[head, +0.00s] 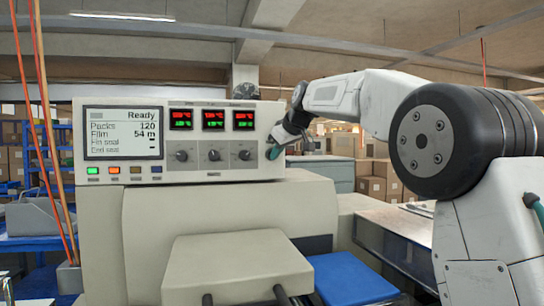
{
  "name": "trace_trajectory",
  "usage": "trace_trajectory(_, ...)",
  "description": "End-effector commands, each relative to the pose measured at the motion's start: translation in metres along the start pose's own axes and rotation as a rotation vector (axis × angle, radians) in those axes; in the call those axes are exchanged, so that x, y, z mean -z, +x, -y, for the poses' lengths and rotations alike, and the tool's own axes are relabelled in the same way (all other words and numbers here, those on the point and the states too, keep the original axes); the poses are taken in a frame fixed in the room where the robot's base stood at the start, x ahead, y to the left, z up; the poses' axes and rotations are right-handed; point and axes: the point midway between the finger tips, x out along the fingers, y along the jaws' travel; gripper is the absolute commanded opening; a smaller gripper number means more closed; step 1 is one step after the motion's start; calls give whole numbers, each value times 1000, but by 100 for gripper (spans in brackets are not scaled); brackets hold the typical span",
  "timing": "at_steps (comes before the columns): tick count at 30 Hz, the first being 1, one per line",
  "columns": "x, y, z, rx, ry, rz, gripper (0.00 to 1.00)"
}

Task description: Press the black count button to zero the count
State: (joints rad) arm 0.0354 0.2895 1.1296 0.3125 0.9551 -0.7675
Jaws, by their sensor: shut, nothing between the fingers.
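The wrapper's control panel (190,108) faces me. Its screen (123,132) reads Ready, Packs 120, Film 54 m, with fin seal and end seal lines below. Under the screen sit small green (93,170), orange (114,170), dull yellow (135,169) and blue (157,169) buttons or lamps. My gripper (274,151) is shut and empty at the panel's right end, right of the dark knobs (214,155). A small teal patch shows at its tip. Whether it touches the panel is unclear.
Three red and green readouts (212,119) sit above the knobs. A beige cover (236,266) with dark handles juts out below the panel. A blue surface (350,278) lies to its right. Orange cables (45,130) hang at left. Cartons (378,182) stand behind at right.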

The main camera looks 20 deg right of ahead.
Motion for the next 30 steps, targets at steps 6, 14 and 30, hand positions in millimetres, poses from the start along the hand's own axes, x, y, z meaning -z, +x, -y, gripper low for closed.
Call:
trace_trajectory(6, 0, 0, 0, 0, 0, 0, 0)
trace_trajectory(14, 0, 0, 0, 0, 0, 0, 0)
trace_trajectory(30, 4, 6, -4, 0, 0, 0, 0)
